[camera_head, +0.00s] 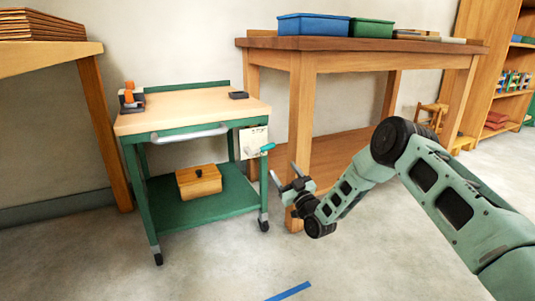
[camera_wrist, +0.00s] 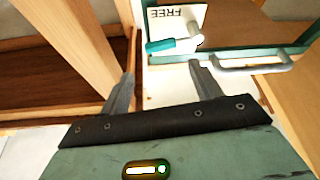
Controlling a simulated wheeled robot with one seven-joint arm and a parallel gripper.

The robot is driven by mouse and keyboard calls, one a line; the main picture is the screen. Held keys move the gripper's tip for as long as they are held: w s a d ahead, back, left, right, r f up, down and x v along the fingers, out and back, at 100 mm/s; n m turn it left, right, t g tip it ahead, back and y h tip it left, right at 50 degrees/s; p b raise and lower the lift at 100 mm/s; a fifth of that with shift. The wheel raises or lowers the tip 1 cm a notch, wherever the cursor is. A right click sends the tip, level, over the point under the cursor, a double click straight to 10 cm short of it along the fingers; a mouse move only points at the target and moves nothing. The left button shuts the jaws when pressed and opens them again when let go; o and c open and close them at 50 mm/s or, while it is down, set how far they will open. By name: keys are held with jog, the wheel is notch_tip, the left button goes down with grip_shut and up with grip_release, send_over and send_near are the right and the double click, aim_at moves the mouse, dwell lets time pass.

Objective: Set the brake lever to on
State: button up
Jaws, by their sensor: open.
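The brake lever (camera_head: 267,147) has a teal grip and sticks out to the right from a white plate (camera_head: 253,137) on the cart's right front corner. In the wrist view the lever (camera_wrist: 173,45) lies roughly level across the plate (camera_wrist: 177,14), with a pale pivot at its right end. The plate reads "FREE", upside down there; no other word is legible. My gripper (camera_head: 285,172) is open and empty, below and right of the lever in the head view. In the wrist view its fingers (camera_wrist: 163,68) point toward the lever, apart from it.
The green cart (camera_head: 205,208) carries a wooden box (camera_head: 199,183) on its lower shelf and has a pale push handle (camera_head: 190,134). A wooden workbench (camera_head: 302,110) stands close behind my gripper to the right. The floor in front is clear except for blue tape (camera_head: 289,291).

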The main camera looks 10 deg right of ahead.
aim_at(267, 147)
jog(key=shift+b+x, duration=2.85)
jog(key=shift+x, duration=3.6)
jog(key=shift+c, duration=0.3)
jog(key=c, duration=1)
